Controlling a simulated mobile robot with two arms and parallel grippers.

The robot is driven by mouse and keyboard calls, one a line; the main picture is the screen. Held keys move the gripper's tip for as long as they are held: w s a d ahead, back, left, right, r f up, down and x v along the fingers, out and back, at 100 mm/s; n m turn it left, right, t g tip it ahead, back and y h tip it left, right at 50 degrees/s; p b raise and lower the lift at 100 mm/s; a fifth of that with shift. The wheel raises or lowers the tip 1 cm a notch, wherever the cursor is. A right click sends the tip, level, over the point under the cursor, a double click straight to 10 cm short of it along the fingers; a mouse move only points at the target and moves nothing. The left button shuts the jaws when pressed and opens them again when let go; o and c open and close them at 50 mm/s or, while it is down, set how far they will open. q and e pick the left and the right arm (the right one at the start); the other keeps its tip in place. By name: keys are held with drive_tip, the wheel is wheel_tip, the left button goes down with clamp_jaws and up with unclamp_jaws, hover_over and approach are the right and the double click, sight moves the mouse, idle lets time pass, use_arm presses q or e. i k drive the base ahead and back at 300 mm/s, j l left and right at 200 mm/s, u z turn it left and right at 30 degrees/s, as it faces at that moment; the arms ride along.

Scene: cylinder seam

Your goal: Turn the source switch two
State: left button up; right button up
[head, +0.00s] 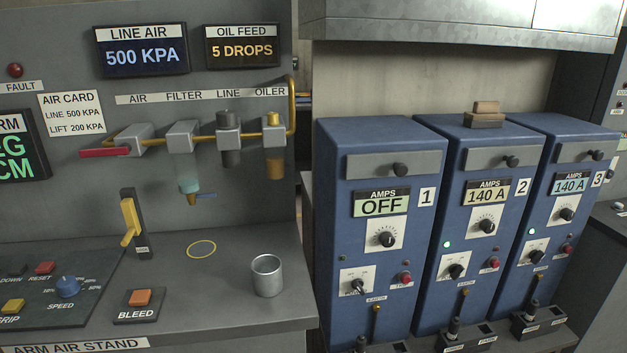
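The blue power source marked 2 (452,200) stands in the middle of a row of three blue sources at the right. Its amps display (487,193) reads 140 A. Below the display is a large black dial (487,226). Lower left on its front is a small black rotary switch (456,271) on a white plate, whose lettering is too small to read. A pale lamp (447,245) above that switch looks lit, and a red button (493,262) sits to its right. Neither of my grippers is in view.
A metal overhang (450,28) is above. At left, a grey bench (225,285) holds a metal cup (267,276), a yellow lever (130,222) and a bleed button (140,297).

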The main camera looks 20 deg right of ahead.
sight(456, 270)
drive_tip(key=z, duration=1.6)
